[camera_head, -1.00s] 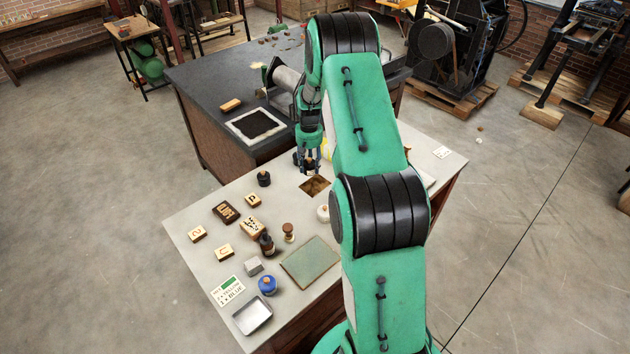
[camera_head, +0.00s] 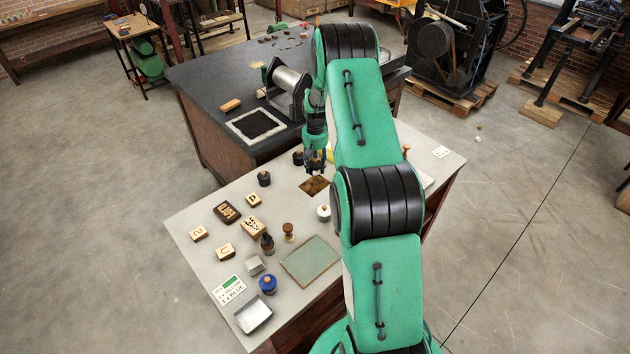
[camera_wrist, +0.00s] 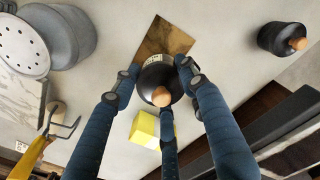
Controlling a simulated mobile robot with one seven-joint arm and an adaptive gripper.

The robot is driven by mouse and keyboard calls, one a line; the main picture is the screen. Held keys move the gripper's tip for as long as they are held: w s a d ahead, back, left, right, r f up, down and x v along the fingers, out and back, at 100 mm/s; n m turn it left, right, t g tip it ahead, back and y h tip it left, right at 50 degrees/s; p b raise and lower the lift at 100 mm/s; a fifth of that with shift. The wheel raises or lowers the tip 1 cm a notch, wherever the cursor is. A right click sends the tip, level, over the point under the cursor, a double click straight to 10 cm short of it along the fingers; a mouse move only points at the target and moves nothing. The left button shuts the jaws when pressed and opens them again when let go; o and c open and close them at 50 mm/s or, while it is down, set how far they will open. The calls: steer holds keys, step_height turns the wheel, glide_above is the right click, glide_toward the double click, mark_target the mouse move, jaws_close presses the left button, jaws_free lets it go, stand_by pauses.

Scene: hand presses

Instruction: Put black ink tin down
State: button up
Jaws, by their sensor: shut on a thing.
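My gripper (camera_wrist: 160,85) has its three fingers closed around a round black tin (camera_wrist: 155,75) with a wooden knob and a small pale label, seen from above in the wrist view. A brown-gold square (camera_wrist: 178,38) on the pale tabletop shows behind the tin. In the head view my gripper (camera_head: 316,160) is just behind that brown square (camera_head: 315,185); the held tin is mostly hidden by the fingers there. I cannot tell whether its base touches the table. Another black knobbed tin (camera_wrist: 282,38) stands apart on the right in the wrist view.
A yellow block (camera_wrist: 145,128) and a yellow-handled tool (camera_wrist: 45,145) lie close by. A grey perforated can (camera_wrist: 55,35) is at upper left. Stamps (camera_head: 226,212) crowd the pale table's left.

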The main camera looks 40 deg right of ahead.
mark_target(315, 160)
steer(key=shift+f, duration=2.05)
steer(key=shift+f, duration=1.85)
steer(key=shift+f, duration=0.15)
steer(key=o, duration=1.4)
step_height(315, 160, up, 12)
steer(key=shift+r, duration=0.1)
